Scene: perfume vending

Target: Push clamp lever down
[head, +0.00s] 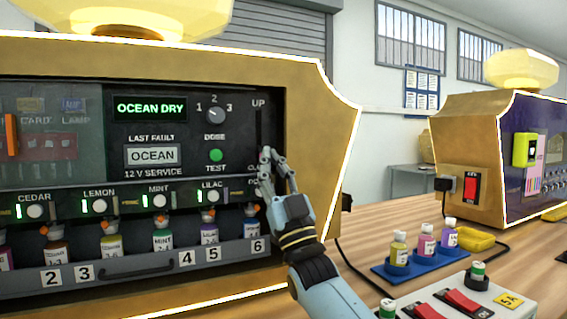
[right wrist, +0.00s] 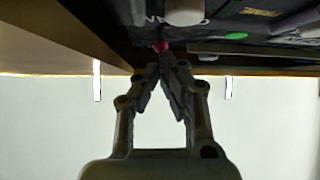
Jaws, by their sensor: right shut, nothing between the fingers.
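The clamp lever's dark vertical slot (head: 259,127) is on the right of the machine's black panel, with "UP" printed above it. My right gripper (head: 272,160) is shut and empty in front of the slot's lower part and covers it. The lever's handle is hidden behind the gripper in the head view. In the right wrist view a small pink knob (right wrist: 160,45) shows just beyond the closed fingertips (right wrist: 162,58). It may be the lever's end; I cannot tell whether the fingers touch it. My left gripper is not in view.
The gold machine (head: 318,130) has a dose dial (head: 216,115), a green test button (head: 216,155) and a row of bottles below. On the wooden table, a blue tray (head: 425,268) with several bottles and a switch box (head: 505,308) stand to the right.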

